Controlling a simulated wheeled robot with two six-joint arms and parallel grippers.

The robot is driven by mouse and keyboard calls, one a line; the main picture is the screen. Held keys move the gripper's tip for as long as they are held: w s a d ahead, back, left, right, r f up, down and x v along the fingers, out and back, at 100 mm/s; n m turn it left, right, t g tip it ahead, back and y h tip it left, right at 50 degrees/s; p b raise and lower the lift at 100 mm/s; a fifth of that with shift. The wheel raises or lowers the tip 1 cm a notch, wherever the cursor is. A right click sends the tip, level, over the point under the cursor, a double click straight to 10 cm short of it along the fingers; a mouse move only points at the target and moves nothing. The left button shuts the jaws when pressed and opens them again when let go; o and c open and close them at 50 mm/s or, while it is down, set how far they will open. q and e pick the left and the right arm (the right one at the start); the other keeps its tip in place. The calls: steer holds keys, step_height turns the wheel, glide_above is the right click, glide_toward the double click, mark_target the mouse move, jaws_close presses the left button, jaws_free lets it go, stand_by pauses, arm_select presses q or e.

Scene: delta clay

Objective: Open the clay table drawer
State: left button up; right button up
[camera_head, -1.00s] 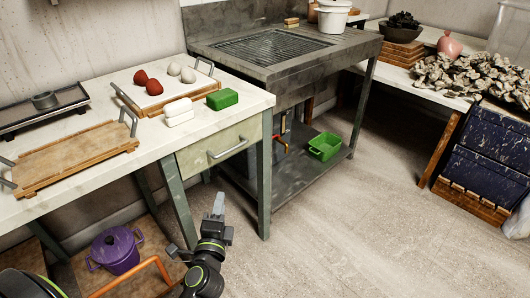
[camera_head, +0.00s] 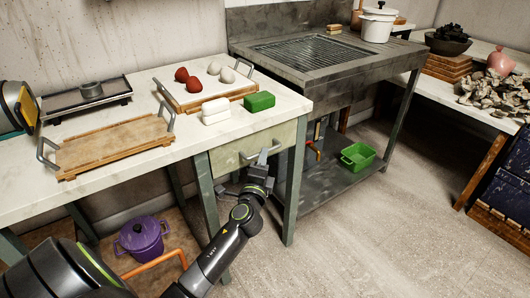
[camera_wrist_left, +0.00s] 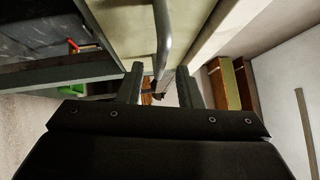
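The clay table (camera_head: 110,95) has a white top and a pale greenish drawer (camera_head: 228,160) below its right end. The drawer front looks flush with the frame, so the drawer is closed. Its grey bar handle (camera_head: 250,154) is partly covered by my left gripper (camera_head: 262,170), which is at the handle's right part. In the left wrist view, the handle (camera_wrist_left: 163,35) runs between the two fingers of my left gripper (camera_wrist_left: 162,90). The fingers are apart, with gaps visible beside the bar; contact is not clear. My right gripper is not in view.
A wooden tray (camera_head: 115,148), white blocks (camera_head: 216,112) and a green block (camera_head: 259,101) sit on the table. A table leg (camera_head: 294,190) stands right of the drawer. A purple pot (camera_head: 141,240) is below. The floor (camera_head: 370,240) at right is clear.

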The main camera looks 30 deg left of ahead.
arm_select(q)
steer(key=shift+x, duration=1.8)
jaws_close()
